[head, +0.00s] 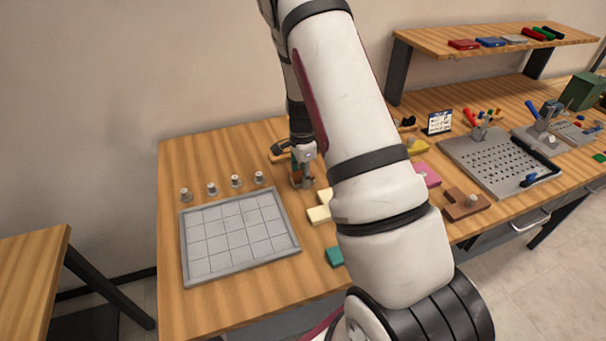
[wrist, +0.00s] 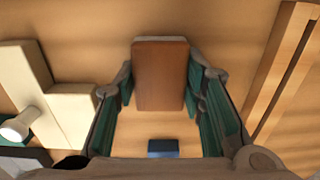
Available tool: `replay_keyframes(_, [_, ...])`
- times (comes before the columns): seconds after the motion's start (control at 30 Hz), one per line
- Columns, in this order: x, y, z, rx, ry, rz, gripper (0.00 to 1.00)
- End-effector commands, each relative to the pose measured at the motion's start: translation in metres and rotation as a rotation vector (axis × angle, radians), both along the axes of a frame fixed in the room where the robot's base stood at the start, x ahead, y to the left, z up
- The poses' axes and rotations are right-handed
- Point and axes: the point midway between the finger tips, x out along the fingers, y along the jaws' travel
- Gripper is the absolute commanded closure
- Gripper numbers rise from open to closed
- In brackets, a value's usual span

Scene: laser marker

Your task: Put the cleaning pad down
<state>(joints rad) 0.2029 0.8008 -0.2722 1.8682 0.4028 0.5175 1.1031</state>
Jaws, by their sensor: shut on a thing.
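My gripper (head: 301,180) is low over the wooden table, behind the pale blocks and right of the row of small pegs. In the wrist view, my gripper (wrist: 160,82) has its two teal-lined fingers on either side of a brown block-like pad (wrist: 160,68), which I take to be the cleaning pad. It is shut on the pad's sides. In the head view the pad is small and mostly hidden by the gripper. I cannot tell whether its underside touches the table. A small blue piece (wrist: 163,147) shows between the finger bases.
A grey gridded tray (head: 238,236) lies at the front left, with several pegs (head: 235,181) behind it. Cream blocks (head: 319,214) and a teal block (head: 334,256) lie nearby. A perforated plate (head: 500,160) is at right. A wooden edge (wrist: 284,75) borders the wrist view's right.

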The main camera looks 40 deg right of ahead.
Motion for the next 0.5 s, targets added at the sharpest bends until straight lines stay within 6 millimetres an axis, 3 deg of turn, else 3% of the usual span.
replay_keyframes(0.5, [0.0007, 0.0005, -0.0092, 0.0, 0.0, 0.001, 0.98])
